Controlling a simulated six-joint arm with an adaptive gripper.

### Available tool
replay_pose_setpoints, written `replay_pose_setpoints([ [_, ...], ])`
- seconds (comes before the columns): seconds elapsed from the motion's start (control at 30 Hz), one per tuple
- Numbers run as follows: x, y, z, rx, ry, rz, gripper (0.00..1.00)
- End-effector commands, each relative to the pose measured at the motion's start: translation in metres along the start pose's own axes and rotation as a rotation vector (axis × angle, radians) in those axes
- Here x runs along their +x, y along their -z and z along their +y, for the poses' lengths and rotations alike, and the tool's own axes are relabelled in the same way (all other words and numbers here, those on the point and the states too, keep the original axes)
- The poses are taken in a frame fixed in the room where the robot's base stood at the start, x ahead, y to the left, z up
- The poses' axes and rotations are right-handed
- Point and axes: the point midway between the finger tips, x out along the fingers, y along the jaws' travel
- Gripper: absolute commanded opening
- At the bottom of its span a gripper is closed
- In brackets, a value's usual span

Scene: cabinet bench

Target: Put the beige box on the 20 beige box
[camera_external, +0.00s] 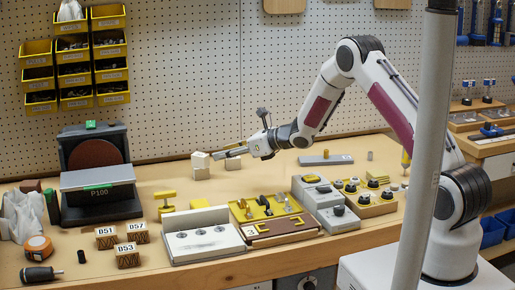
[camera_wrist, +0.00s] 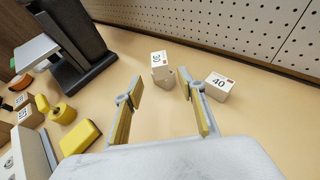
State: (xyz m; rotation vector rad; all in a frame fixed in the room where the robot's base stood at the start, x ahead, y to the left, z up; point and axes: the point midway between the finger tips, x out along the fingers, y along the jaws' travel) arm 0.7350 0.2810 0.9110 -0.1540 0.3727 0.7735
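In the wrist view, a small plain beige box (camera_wrist: 163,77) lies ahead between my fingertips, apart from both. A white-topped box (camera_wrist: 160,58) directly behind it carries a sideways number that looks like 20. In the external view these appear as an upper pale block (camera_external: 200,159) and a lower pale block (camera_external: 202,173), close together; I cannot tell whether one rests on the other. My gripper (camera_wrist: 163,82) is open and empty, its two yellow-edged fingers spread. In the external view my gripper (camera_external: 221,153) is just right of the pale blocks.
A box marked 40 (camera_wrist: 218,87) stands close to the right finger, and shows in the external view (camera_external: 233,163). A dark sander (camera_external: 98,180) stands left. A yellow block (camera_wrist: 80,137) and a yellow knob (camera_wrist: 61,112) lie nearer. The pegboard wall is behind.

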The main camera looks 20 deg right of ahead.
Motion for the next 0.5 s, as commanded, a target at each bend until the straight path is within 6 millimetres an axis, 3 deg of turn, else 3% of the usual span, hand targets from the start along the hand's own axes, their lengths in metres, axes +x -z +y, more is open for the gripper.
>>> replay_pose_setpoints([
  [0.2, -0.012, 0.001, 0.0, 0.001, 0.001, 0.001, 0.4],
  [0.5, -0.015, 0.0, 0.0, 0.0, 0.001, 0.0, 0.4],
])
